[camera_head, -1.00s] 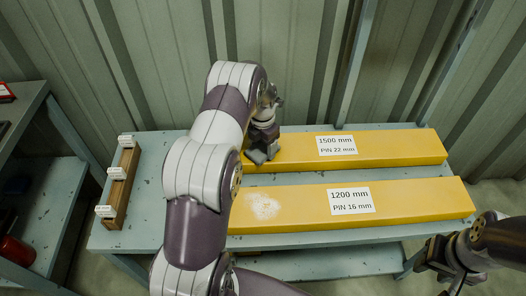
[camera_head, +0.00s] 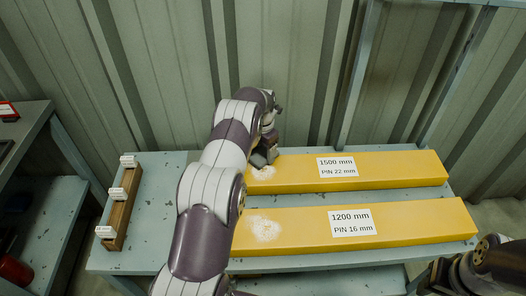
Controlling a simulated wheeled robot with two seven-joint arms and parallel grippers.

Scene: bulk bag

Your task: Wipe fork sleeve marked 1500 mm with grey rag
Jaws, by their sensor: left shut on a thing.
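The yellow fork sleeve marked 1500 mm (camera_head: 400,168) lies at the back of the bench, with a pale dusty patch (camera_head: 262,174) near its left end. My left gripper (camera_head: 264,154) is shut on the grey rag (camera_head: 266,158), at the back edge of that left end, just behind the patch. I cannot tell whether the rag touches the sleeve. My arm hides part of the sleeve's left end. My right gripper (camera_head: 438,279) is partly in view at the bottom right, away from the sleeves; its jaws are unclear.
A second yellow sleeve marked 1200 mm (camera_head: 425,220) lies in front, also with a pale patch (camera_head: 264,228). A wooden rack (camera_head: 121,215) with small white labels stands at the bench's left. The bench (camera_head: 158,195) is clear between rack and arm. A corrugated wall is behind.

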